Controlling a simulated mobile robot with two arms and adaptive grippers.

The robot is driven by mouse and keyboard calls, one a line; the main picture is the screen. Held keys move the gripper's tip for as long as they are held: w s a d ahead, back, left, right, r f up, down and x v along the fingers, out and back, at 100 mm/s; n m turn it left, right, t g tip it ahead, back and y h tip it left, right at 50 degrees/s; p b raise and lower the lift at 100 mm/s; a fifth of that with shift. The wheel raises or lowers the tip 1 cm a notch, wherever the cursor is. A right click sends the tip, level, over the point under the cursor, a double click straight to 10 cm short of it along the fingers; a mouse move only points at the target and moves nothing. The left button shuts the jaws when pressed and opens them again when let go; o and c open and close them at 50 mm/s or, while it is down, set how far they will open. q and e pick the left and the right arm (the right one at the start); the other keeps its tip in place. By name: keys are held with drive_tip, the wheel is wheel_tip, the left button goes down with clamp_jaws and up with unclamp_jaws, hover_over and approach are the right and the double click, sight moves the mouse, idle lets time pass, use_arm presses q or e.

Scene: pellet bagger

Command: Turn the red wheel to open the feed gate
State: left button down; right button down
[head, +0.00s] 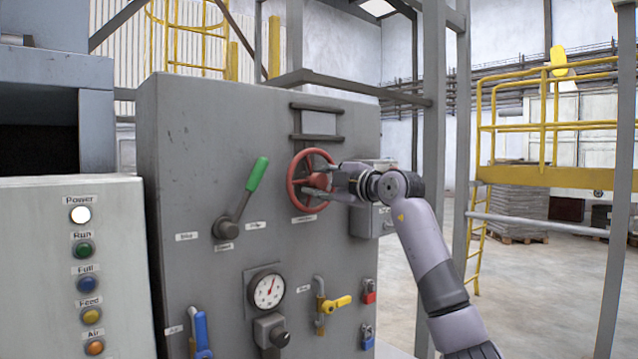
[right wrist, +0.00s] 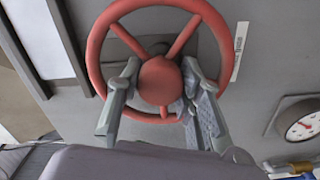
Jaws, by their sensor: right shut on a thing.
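The red wheel (head: 291,186) is mounted on the front of the grey cabinet, right of a green-handled lever. My right gripper (head: 318,182) comes in from the right and reaches the wheel's centre. In the right wrist view, the wheel (right wrist: 95,55) shows its rim, spokes and round red hub. The two fingers of my right gripper (right wrist: 160,88) lie on either side of the hub and are shut on it. The gripper hides part of the wheel's right side in the head view. My left gripper is not in view.
The green-handled lever (head: 257,175) stands left of the wheel. A pressure gauge (head: 267,290), a yellow valve handle (head: 336,304) and red and blue padlocks are below. A grey box (head: 367,222) juts out behind my gripper. A grey frame post (head: 433,120) stands right of the cabinet.

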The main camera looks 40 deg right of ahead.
drive_tip(key=shift+f+m, duration=0.1)
drive_tip(key=shift+m, duration=0.5)
drive_tip(key=shift+m, duration=0.3)
drive_tip(key=c, duration=1.1)
unclamp_jaws()
drive_tip(key=shift+d, duration=0.1)
drive_tip(key=shift+s, duration=0.1)
drive_tip(key=s, duration=1.1)
drive_tip(key=shift+s+d, duration=0.4)
